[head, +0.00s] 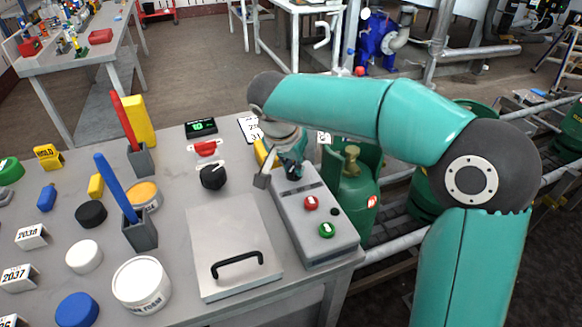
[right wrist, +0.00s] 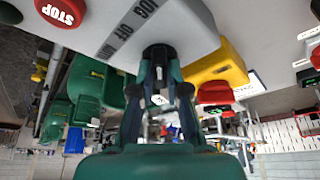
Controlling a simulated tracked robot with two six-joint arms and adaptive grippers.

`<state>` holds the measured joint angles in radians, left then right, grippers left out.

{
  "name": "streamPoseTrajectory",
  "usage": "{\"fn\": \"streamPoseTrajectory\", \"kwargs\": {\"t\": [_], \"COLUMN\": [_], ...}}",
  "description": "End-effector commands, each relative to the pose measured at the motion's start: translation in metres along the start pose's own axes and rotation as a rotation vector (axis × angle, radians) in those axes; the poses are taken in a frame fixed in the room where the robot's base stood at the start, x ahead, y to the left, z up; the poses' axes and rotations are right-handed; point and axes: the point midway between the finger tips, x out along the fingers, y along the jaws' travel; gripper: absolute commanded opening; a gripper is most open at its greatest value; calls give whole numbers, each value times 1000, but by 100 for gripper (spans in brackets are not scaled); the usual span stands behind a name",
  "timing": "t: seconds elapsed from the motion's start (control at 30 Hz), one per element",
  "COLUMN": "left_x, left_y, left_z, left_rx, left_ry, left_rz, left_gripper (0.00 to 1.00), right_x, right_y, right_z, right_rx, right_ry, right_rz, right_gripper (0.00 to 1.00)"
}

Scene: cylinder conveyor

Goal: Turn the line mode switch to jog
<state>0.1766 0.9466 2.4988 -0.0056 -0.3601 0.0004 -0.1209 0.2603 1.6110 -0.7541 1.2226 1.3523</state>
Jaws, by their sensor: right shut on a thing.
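The grey control box (head: 312,215) stands at the table's right edge, with a red STOP button (head: 311,203) and a green button (head: 327,230). Its dark label strip (right wrist: 125,30) reads JOG and OFF in the right wrist view, with a third mark too oblique to read. My right gripper (head: 292,172) is at the far end of the box, beyond the strip. In the wrist view its dark fingertips (right wrist: 160,58) are closed in against the box beside the strip, on the mode switch. My left gripper is out of view.
A grey lidded panel with a black handle (head: 238,265) lies left of the box. A black knob (head: 213,176), red button (head: 206,149) and green display (head: 201,127) stand behind it. A yellow object (right wrist: 215,66) is close beside my right gripper. Green gas cylinders (head: 356,190) stand to the right.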

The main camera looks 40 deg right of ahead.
Motion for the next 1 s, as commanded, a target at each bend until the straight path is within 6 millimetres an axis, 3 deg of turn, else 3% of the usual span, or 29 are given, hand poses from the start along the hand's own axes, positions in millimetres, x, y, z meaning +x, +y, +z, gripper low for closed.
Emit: {"fn": "streamPoseTrajectory", "kwargs": {"t": [0.5,0.53,0.67,1.0], "left_x": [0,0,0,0], "left_y": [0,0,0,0], "left_z": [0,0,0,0], "left_rx": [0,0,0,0], "left_ry": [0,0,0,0], "left_rz": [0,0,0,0], "left_gripper": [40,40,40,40], "right_x": [-2,-2,-1,-2], "right_y": [-3,-3,-3,-2], "right_z": [0,0,1,0], "right_rx": [21,21,19,18], "right_ry": [0,0,-1,0], "right_rz": [-2,-2,0,4], "right_gripper": [0,20,40,40]}}
